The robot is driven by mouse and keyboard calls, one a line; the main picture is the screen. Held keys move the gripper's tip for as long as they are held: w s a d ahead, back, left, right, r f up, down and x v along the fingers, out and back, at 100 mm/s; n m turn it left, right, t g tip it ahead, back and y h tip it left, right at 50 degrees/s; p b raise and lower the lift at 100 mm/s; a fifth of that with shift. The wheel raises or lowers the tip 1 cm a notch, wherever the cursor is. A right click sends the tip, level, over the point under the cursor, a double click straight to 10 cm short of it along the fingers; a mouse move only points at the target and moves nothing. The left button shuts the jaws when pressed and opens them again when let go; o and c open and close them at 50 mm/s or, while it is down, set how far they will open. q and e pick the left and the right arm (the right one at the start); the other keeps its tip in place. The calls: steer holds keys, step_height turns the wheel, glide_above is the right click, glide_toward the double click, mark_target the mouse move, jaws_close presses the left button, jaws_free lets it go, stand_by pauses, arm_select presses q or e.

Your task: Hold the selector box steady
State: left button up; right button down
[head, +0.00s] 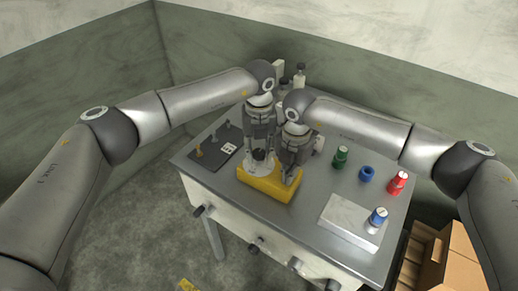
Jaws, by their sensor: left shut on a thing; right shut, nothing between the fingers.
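The yellow selector box (268,189) sits on the grey metal table top, near its front left edge. A pale dial plate and a dark knob (258,156) show on its upper left part. My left gripper (260,148) points down over this knob and is shut on it, though its fingertips partly hide the contact. My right gripper (291,176) is shut and empty, pointing down at the right part of the box. Its tips are at or just above the box; I cannot tell if they touch. The two grippers are close side by side and hide the back of the box.
A dark panel (208,160) with small toggles lies left of the box. Green (340,157), blue (367,173) and red (398,182) cylinders stand to the right. A blue-and-white cylinder (377,218) stands on a pale plate (345,225). Cardboard boxes (461,262) are at lower right.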

arm_select(q)
steer(key=m, duration=0.8)
steer(key=shift+m, duration=0.4)
steer(key=m, duration=0.4)
steer(key=shift+d+m, duration=0.1)
steer(key=shift+m, duration=2.1)
steer(key=shift+s+m, duration=0.1)
steer(key=shift+m, duration=0.2)
steer(key=o, duration=0.9)
steer(key=shift+o, duration=0.5)
